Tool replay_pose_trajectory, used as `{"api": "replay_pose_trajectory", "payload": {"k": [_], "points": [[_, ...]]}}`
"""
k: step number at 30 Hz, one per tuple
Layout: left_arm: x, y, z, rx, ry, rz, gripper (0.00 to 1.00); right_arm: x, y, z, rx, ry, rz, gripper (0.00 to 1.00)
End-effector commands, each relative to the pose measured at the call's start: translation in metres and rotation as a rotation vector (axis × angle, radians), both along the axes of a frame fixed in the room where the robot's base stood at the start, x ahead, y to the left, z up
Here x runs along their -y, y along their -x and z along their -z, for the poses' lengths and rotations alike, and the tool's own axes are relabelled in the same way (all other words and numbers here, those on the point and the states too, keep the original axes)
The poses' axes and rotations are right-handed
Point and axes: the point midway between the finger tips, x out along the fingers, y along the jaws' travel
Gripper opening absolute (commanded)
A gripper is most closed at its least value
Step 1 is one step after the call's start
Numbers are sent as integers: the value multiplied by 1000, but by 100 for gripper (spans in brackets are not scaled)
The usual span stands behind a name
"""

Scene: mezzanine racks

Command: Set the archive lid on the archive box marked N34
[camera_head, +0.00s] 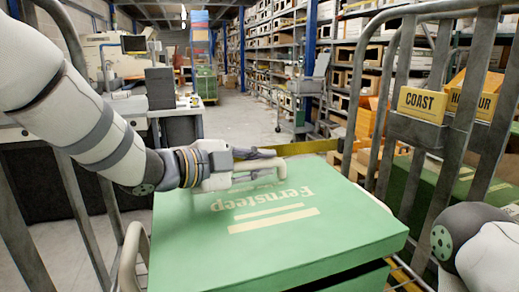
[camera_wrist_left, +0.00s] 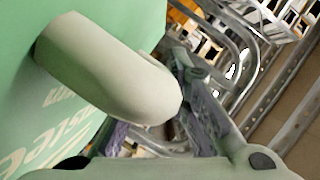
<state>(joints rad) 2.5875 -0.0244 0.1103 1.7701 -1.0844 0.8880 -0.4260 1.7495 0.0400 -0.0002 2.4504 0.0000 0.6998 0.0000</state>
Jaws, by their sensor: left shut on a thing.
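A large green archive lid (camera_head: 300,232) with pale upside-down "Fernsteep" lettering fills the lower middle of the head view. My left gripper (camera_head: 268,165) reaches in from the left and is shut on the lid near its far side; its exact grip is hard to make out. In the left wrist view the lid's green face (camera_wrist_left: 60,100) lies close beside a pale rounded part. A dark gap shows under the lid's near right edge, with a green box side (camera_head: 372,280) below. No N34 mark is readable. My right gripper is out of the frame; only its arm shows.
Grey metal cage bars (camera_head: 442,130) stand at the right, with yellow signs reading "COAST" (camera_head: 422,104) and "HARBOUR" (camera_head: 472,103). More green boxes (camera_head: 420,195) lie behind those bars. Bars also stand at the left. An open aisle (camera_head: 240,115) runs between racks beyond.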

Motion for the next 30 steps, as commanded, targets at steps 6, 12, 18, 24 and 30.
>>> {"api": "replay_pose_trajectory", "payload": {"k": [6,12,18,24,30], "points": [[0,-1,28,-9,1,0,0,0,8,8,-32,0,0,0],[0,0,47,-6,1,0,0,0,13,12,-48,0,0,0],[0,0,66,-5,0,-1,0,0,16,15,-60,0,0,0],[0,0,77,-2,1,0,0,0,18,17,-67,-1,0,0],[0,0,79,1,-1,0,0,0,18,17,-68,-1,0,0]]}}
